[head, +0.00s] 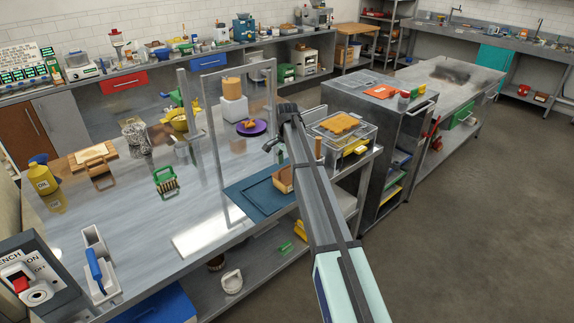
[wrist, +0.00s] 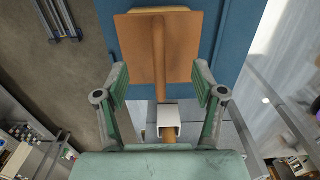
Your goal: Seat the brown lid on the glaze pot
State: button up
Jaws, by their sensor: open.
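My gripper (head: 272,146) is open above the bench's right end, its far side partly hidden by my arm. In the wrist view its two green fingers (wrist: 168,92) stand wide apart. Ahead of them is a flat brown square piece (wrist: 135,45) with a brown rod across it and a white bracket (wrist: 168,121) at the rod's near end. No grip on them shows. A brown block-like piece (head: 283,180) lies on the blue mat (head: 246,196) in the head view; I cannot tell whether it is the lid. I cannot identify the glaze pot with certainty.
A metal frame (head: 224,67) stands upright beside my gripper. Behind it are a white block (head: 234,109) bearing an orange-brown cylinder (head: 231,86) and a purple plate (head: 252,128). A tray (head: 341,130) stands to the right.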

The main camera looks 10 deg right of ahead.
jog(key=shift+r, duration=0.15)
jog(key=shift+r+p, duration=1.7)
jog(key=shift+r, duration=1.7)
jog(key=shift+f, duration=0.1)
